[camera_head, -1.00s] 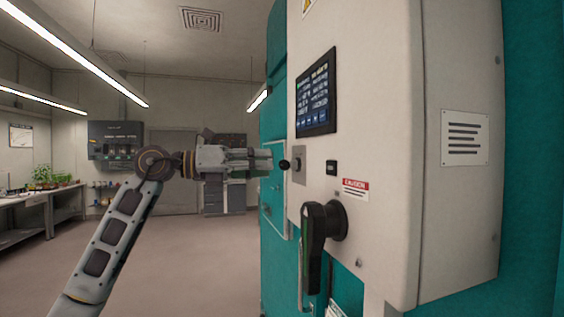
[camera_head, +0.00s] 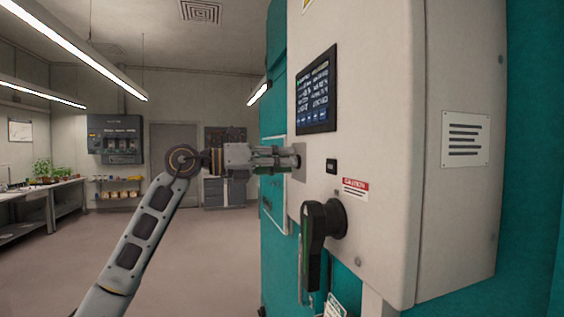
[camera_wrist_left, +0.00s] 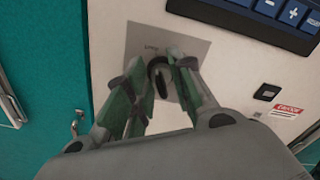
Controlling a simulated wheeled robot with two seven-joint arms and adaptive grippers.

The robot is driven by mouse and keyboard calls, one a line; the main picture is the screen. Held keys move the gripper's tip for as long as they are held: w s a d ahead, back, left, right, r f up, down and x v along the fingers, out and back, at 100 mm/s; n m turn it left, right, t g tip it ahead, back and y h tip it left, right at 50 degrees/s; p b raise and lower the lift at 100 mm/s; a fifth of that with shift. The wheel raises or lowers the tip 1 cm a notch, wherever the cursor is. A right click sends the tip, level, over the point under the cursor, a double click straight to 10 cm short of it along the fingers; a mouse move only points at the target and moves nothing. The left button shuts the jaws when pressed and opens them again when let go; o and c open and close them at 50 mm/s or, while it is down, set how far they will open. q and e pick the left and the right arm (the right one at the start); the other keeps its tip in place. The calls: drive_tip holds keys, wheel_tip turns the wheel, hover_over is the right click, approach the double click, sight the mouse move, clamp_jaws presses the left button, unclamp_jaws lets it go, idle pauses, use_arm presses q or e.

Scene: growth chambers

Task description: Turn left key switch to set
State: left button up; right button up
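The key switch is a small black key (camera_wrist_left: 160,78) on a grey square plate (camera_wrist_left: 190,45) with a small, unreadable label, on the white cabinet face. In the head view the plate (camera_head: 299,164) is partly covered and the key is hidden behind my left fingertips. My left gripper (camera_head: 292,159) reaches in from the left and is at the plate. In the left wrist view my left gripper (camera_wrist_left: 163,70) has its two greenish fingers on either side of the key, with a gap between them. Contact with the key cannot be told. My right gripper is not in view.
A display screen (camera_head: 316,92) is above the switch. A small black button (camera_head: 331,166), a red-and-white caution label (camera_head: 355,188) and a large black rotary handle (camera_head: 314,240) are to the right and below. Open floor (camera_head: 190,260) lies to the left.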

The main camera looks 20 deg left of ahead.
use_arm(q)
clamp_jaws()
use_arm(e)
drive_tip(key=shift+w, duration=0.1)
